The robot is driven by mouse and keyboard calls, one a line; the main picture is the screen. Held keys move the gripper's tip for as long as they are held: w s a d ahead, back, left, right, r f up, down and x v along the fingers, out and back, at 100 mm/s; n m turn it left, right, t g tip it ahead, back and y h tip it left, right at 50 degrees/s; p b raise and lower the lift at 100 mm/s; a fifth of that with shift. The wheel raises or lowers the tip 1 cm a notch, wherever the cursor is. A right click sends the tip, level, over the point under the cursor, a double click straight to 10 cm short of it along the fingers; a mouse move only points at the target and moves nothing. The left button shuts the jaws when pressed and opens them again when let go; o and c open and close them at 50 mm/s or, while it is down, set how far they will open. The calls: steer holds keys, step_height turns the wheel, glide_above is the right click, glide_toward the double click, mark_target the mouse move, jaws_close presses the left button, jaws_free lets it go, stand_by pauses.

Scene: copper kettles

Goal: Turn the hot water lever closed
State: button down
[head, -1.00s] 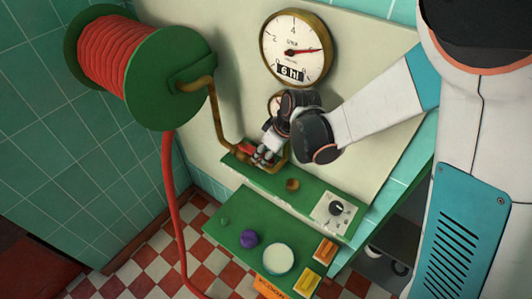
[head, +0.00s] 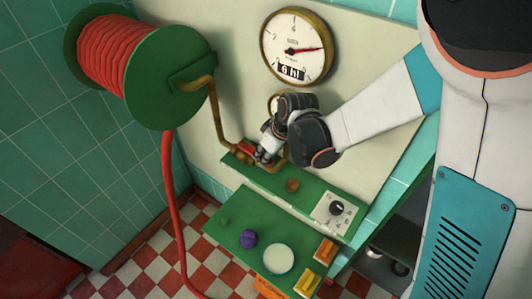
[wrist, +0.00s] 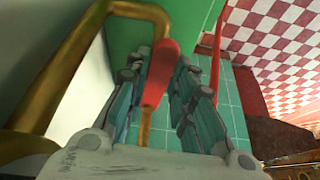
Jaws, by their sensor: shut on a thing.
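The hot water lever, a red handle (head: 247,149), sits by the brass pipe at the left end of the green ledge. It also shows in the wrist view as a rounded red grip (wrist: 158,72) on a brass stem. My gripper (head: 262,157) is at the lever, its fingers on both sides of the handle. In the wrist view my gripper (wrist: 163,78) is shut on the red grip. In the head view the fingers hide part of the lever. The brass pipe (head: 215,110) runs from the hose reel down to the ledge.
A round gauge (head: 297,48) hangs on the wall above, with a smaller dial partly hidden behind my wrist. A green hose reel (head: 165,80) is at left, its red hose (head: 171,200) hanging down. A knob panel (head: 336,209) is right of the lever. A lower green shelf (head: 225,210) holds small items.

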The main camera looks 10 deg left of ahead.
steer(key=shift+s+a+f+m+t+h+b, duration=0.15)
steer(key=shift+s+a+m+b, duration=0.15)
steer(key=shift+m, duration=0.25)
steer(key=shift+s+a+r+m+t+h+b, duration=0.1)
steer(key=shift+s+a+m+t+h+b, duration=0.1)
steer(key=shift+s+a+m, duration=0.25)
steer(key=m, duration=0.1)
steer(key=s+a+m+b, duration=0.1)
steer(key=shift+s+a+m+t+h, duration=0.15)
steer(key=shift+a+m+t+h, duration=0.05)
steer(key=shift+m+t+h, duration=0.2)
steer(key=a+m+h+b, duration=0.3)
steer(key=a+m, duration=0.6)
steer(key=m, duration=0.3)
steer(key=shift+m+h, duration=0.3)
steer(key=shift+h, duration=0.45)
steer(key=shift+a, duration=0.1)
steer(key=c, duration=1.4)
jaws_free()
steer(key=shift+o, duration=0.2)
